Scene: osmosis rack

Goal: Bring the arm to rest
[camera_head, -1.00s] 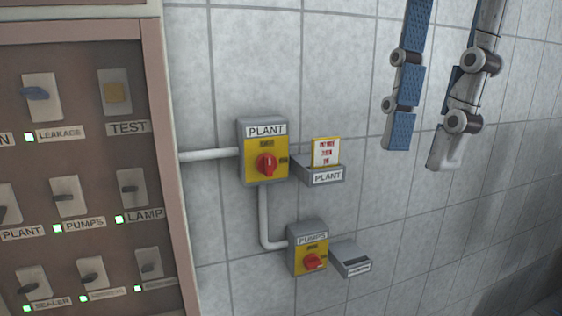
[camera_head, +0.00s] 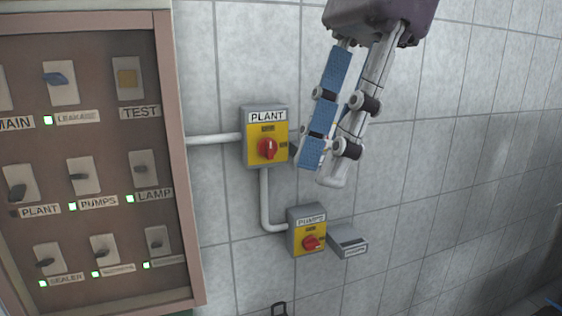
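My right gripper (camera_head: 322,172) comes down from the top, to the right of the yellow-and-grey PLANT switch box (camera_head: 253,160). Its two fingers, one with a blue pad facing the camera, stand apart and look open, seen at an angle. No held object shows between them. The PLANT box's red knob (camera_head: 267,148) is left of the fingertips. The gripper covers nearly all of the PLANT holder and its card beside the box; I cannot tell whether it touches them. My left gripper is not in view.
A brown panel (camera_head: 172,180) with several labelled switches and green lights stands on the left. Below the gripper is the PUMPS switch box (camera_head: 293,240) with a grey holder (camera_head: 348,241) beside it. Grey pipes (camera_head: 213,139) join the boxes. The tiled wall (camera_head: 455,165) at right is bare.

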